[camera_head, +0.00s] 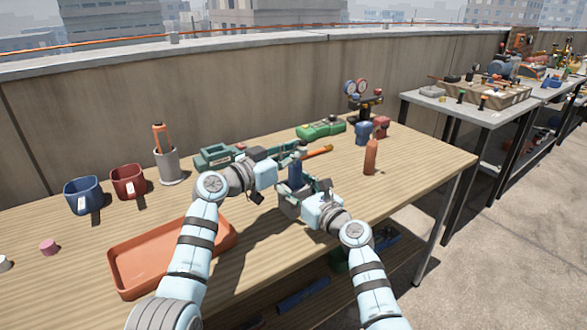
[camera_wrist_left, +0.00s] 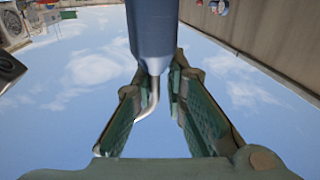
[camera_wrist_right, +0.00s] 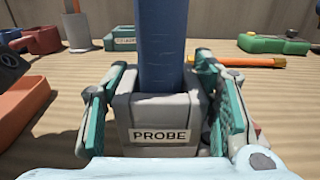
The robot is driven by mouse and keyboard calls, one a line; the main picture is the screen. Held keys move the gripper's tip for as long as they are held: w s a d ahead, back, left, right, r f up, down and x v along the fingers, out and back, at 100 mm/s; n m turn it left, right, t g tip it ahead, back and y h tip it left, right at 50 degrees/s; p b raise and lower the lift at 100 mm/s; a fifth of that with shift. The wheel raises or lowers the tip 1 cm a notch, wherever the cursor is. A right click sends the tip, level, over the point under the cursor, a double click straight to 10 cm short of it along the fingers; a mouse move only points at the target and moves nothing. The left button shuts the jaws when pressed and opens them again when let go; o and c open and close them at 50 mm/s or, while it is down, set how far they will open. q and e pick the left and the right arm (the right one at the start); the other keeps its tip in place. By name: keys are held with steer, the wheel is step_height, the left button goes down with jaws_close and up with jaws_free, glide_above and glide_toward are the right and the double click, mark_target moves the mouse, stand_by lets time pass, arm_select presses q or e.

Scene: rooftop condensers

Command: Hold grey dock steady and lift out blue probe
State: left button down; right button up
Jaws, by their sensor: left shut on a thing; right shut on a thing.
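The blue probe (camera_wrist_right: 160,45) stands upright in the grey dock (camera_wrist_right: 157,112), which bears a PROBE label. Its lower end is hidden behind the dock's front wall. My right gripper (camera_head: 303,196) is shut on the dock, one finger on each side, and the dock appears to be on the bench. My left gripper (camera_head: 292,153) is shut on the upper part of the probe (camera_head: 295,174). The left wrist view shows the probe's blue body (camera_wrist_left: 152,28) and bent silver tip (camera_wrist_left: 149,98) between the fingers.
An orange tray (camera_head: 125,267) lies at the front left. Blue (camera_head: 84,195) and red (camera_head: 128,183) holders and a grey cup (camera_head: 168,167) stand behind it. A green tool (camera_head: 320,130) and an orange-brown bottle (camera_head: 371,157) are to the right.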

arm_select(q)
step_height(320, 180, up, 10)
steer(key=shift+r, duration=0.1)
arm_select(e)
steer(key=o, duration=1.4)
steer(key=shift+o, duration=0.2)
steer(key=o, duration=0.5)
steer(key=shift+c, duration=0.2)
steer(key=s+p, duration=0.1)
steer(key=p, duration=0.1)
steer(key=s+d+p, duration=0.1)
steer(key=shift+d+r+p, duration=0.25)
steer(key=shift+r+p, duration=0.05)
steer(key=shift+p, duration=0.05)
steer(key=p+v, duration=0.4)
steer(key=v, duration=0.1)
steer(key=shift+s+d, duration=0.25)
steer(key=shift+s, duration=0.05)
steer(key=shift+s+d+f, duration=0.15)
steer(key=shift+s, duration=0.15)
arm_select(q)
step_height(320, 180, up, 8)
steer(key=shift+f, duration=0.25)
arm_select(e)
steer(key=shift+f, duration=0.2)
